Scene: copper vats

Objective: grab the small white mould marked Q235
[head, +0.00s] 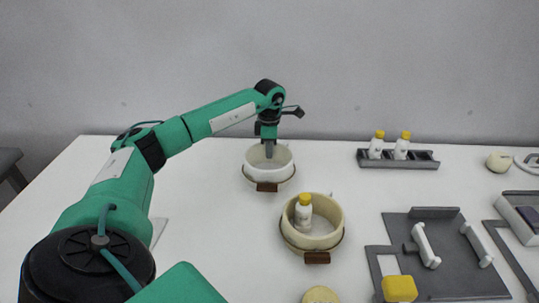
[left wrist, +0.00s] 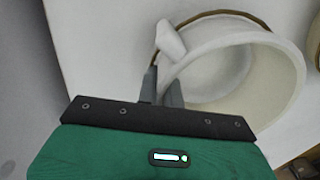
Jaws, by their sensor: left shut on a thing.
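A small white round mould (head: 282,158) with a brown band and a brown block at its front stands on the table at the back. No Q235 marking is legible. My left gripper (head: 269,153) points down at the mould and is shut on its wall. In the left wrist view the two fingers (left wrist: 163,84) straddle the wall of the white mould (left wrist: 262,75), near a white tab on its outside. The mould's inside looks empty in that view. My right gripper is in neither view.
A cream round mould (head: 333,236) with a yellow-capped bottle (head: 303,212) inside stands in front. A grey rack (head: 420,164) with two bottles is at the back right. A grey board (head: 452,264) with white handles and a yellow block (head: 399,289) are front right.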

